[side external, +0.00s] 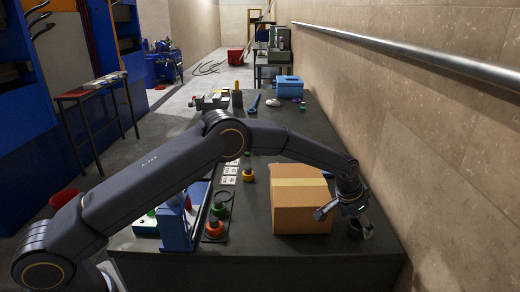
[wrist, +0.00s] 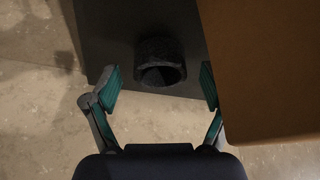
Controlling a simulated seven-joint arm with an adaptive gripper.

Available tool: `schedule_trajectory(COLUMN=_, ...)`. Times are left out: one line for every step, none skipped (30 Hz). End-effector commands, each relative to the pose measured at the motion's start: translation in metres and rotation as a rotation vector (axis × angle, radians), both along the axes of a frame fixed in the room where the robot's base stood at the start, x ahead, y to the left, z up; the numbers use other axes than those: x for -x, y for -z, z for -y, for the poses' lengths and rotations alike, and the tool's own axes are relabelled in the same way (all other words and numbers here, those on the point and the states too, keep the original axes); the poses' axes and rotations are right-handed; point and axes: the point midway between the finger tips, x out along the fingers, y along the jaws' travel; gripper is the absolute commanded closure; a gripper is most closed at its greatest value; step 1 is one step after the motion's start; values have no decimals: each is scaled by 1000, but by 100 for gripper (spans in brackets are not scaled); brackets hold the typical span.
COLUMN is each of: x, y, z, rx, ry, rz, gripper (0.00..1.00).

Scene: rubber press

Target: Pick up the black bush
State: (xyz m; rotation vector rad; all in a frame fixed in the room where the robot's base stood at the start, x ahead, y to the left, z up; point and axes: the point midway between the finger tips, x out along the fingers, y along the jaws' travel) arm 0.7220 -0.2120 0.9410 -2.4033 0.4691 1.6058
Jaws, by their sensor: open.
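The black bush (wrist: 158,50) is a short dark hollow cylinder with a dark opening. In the wrist view it stands near the edge of the dark table, just ahead of my gripper (wrist: 160,84). The fingers are wide apart, one to each side of its line, with visible gaps and no contact seen. In the side view my gripper (side external: 343,211) is low at the right end of the table, beside the cardboard box. A dark round shape there, partly behind the fingers, seems to be the bush (side external: 362,230).
The cardboard box (side external: 300,215) stands close to the left of my gripper; it fills the right of the wrist view (wrist: 265,70). The table's (side external: 260,268) edge is near the bush. A blue press (side external: 174,222) and red and green-topped parts (side external: 214,228) stand farther left. A wall is at right.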

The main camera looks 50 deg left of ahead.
Motion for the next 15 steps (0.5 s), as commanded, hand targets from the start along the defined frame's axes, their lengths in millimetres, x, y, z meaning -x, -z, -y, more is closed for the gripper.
schedule_trajectory(x=-1, y=0, z=0, rx=0, ry=0, rz=1, gripper=15)
schedule_trajectory(x=-1, y=0, z=0, rx=0, ry=0, rz=1, gripper=15)
schedule_trajectory(x=-1, y=0, z=0, rx=0, ry=0, rz=1, gripper=15)
schedule_trajectory(x=-1, y=0, z=0, rx=0, ry=0, rz=1, gripper=15)
schedule_trajectory(x=-1, y=0, z=0, rx=0, ry=0, rz=1, gripper=15)
schedule_trajectory(x=0, y=0, z=0, rx=0, ry=0, rz=1, gripper=16)
schedule_trajectory(x=0, y=0, z=0, rx=0, ry=0, rz=1, gripper=20)
schedule_trajectory(x=0, y=0, z=0, rx=0, ry=0, rz=1, gripper=23)
schedule_trajectory(x=0, y=0, z=0, rx=0, ry=0, rz=0, gripper=27)
schedule_trajectory(x=0, y=0, z=0, rx=0, ry=0, rz=0, gripper=30)
schedule_trajectory(x=0, y=0, z=0, rx=0, ry=0, rz=0, gripper=33)
schedule_trajectory(x=0, y=0, z=0, rx=0, ry=0, rz=0, gripper=37)
schedule_trajectory(x=0, y=0, z=0, rx=0, ry=0, rz=0, gripper=40)
schedule_trajectory(x=0, y=0, z=0, rx=0, ry=0, rz=0, gripper=44)
schedule_trajectory(x=0, y=0, z=0, rx=0, ry=0, rz=0, gripper=48)
